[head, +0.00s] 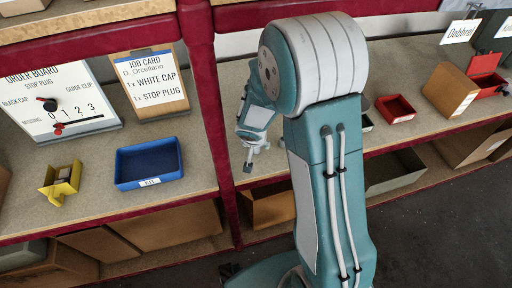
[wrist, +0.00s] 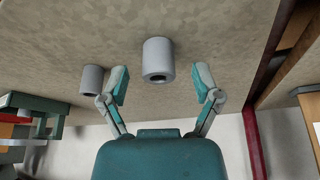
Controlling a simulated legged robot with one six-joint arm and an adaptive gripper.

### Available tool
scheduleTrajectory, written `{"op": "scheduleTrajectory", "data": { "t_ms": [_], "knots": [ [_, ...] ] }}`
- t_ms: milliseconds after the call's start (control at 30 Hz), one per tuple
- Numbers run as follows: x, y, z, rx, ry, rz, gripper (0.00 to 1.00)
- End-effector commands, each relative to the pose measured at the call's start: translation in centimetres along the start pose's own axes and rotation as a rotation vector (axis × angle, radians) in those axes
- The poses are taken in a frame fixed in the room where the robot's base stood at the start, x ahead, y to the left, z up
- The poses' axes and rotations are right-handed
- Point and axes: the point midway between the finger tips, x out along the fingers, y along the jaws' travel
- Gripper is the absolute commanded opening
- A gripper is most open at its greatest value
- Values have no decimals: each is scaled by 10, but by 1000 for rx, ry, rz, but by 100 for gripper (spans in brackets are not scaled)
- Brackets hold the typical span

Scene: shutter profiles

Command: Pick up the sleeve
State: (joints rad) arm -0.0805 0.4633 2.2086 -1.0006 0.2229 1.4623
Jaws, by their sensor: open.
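In the wrist view, a grey hollow cylinder (wrist: 157,56), which looks like a sleeve, stands on the speckled shelf top, in line with the gap between my fingers. A smaller grey hollow cylinder (wrist: 91,79) stands to its left, outside the left finger. I cannot tell from the frames which one the task names. My gripper (wrist: 162,80) is open and empty, with a finger to either side of the larger cylinder and not visibly touching it.
A red shelf post (wrist: 262,100) is to the right in the wrist view. In the head view, a blue bin (head: 150,178) and a yellow holder (head: 61,184) are left, with an order board (head: 57,98) and job card (head: 150,80) behind. A red tray (head: 395,108) is right.

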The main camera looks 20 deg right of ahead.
Motion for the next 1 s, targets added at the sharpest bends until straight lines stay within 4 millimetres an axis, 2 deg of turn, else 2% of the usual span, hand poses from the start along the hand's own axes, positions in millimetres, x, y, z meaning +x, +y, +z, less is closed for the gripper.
{"op": "scheduleTrajectory", "data": {
  "t_ms": [100,367,433,533,567,1000],
  "knots": [
    [8,0,0,-1,-1,-1,81],
    [9,0,0,0,0,-1,81],
    [9,0,0,0,0,-1,54],
    [9,0,0,0,0,-1,24],
    [9,0,0,0,0,-1,19],
    [8,0,0,1,0,0,16]
  ]
}}
